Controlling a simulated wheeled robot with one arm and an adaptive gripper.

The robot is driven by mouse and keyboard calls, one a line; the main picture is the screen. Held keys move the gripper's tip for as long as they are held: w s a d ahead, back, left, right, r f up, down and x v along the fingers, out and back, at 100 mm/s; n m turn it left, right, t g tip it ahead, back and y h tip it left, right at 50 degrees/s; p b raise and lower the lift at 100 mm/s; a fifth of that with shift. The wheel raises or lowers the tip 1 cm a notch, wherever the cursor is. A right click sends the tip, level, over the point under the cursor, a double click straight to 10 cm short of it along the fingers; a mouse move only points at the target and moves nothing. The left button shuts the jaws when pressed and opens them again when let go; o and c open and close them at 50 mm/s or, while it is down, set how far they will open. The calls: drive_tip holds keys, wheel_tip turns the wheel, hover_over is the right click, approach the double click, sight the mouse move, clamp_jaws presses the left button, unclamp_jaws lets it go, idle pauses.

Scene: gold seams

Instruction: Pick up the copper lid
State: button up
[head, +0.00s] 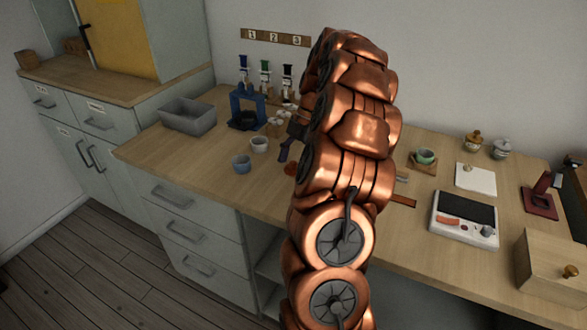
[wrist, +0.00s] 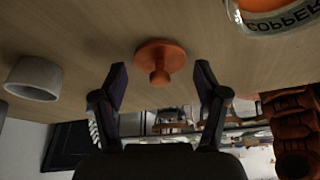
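The copper lid (wrist: 160,58) is an orange-brown disc with a round knob, lying on the wooden bench top in the wrist view. My gripper (wrist: 161,74) is open, with one dark finger on each side of the knob and clear gaps between. The fingers do not appear to touch the lid. In the head view my gripper (head: 284,150) hangs low over the bench, partly hidden by my copper-coloured arm. A small orange patch (head: 291,169) shows just below it; I cannot tell there whether it is the lid.
In the head view, a blue-grey cup (head: 241,164), white cup (head: 259,145), blue stand (head: 247,108) and grey bin (head: 188,116) stand left of my arm.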

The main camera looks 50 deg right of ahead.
drive_tip(key=c, duration=0.6)
